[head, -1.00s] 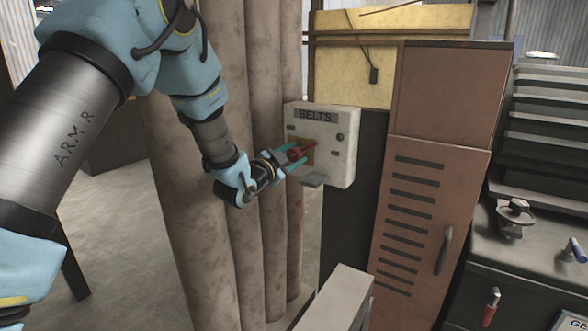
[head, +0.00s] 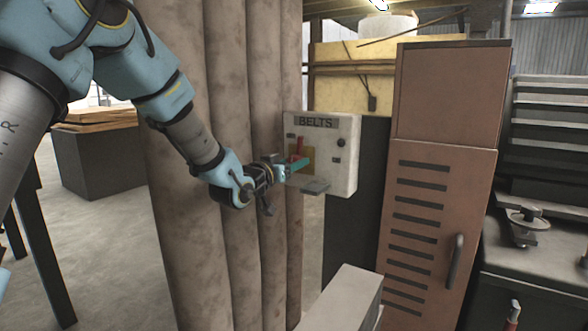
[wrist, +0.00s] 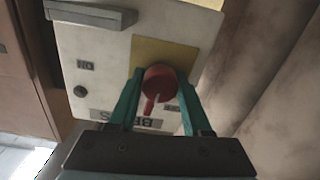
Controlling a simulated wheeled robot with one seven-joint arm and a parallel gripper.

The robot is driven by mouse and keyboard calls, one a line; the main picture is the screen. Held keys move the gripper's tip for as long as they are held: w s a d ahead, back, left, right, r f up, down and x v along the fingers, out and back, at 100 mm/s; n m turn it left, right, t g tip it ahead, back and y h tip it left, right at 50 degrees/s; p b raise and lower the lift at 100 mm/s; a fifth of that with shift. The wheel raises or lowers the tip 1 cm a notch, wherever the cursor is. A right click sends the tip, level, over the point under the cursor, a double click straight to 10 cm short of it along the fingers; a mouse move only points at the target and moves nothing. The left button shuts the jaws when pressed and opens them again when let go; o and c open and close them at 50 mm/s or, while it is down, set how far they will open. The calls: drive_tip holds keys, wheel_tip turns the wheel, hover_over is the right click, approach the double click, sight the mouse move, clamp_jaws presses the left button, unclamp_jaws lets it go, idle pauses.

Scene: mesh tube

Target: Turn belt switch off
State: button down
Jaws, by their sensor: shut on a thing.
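The belt switch is a red rotary handle (head: 299,147) on a yellow plate (head: 308,157), on the front of a pale box marked BELTS (head: 343,165). Its lever points up toward the BELTS label. My gripper (head: 297,165) is at the switch, with its teal fingers shut on the red handle. In the wrist view, the box shows upside down. There the red handle (wrist: 153,92) sits between the two fingers of my gripper (wrist: 160,78). An ON label (wrist: 85,65) shows at one side; the plate's far side is partly hidden by a finger.
A small grey ledge (head: 314,187) juts out below the switch. A pale block (head: 340,300) stands lower in front.

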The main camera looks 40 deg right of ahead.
drive_tip(key=shift+f+n, duration=0.1)
drive_tip(key=shift+n, duration=0.5)
drive_tip(key=shift+c, duration=1.7)
unclamp_jaws()
drive_tip(key=b+v, duration=0.3)
drive_tip(key=v, duration=0.8)
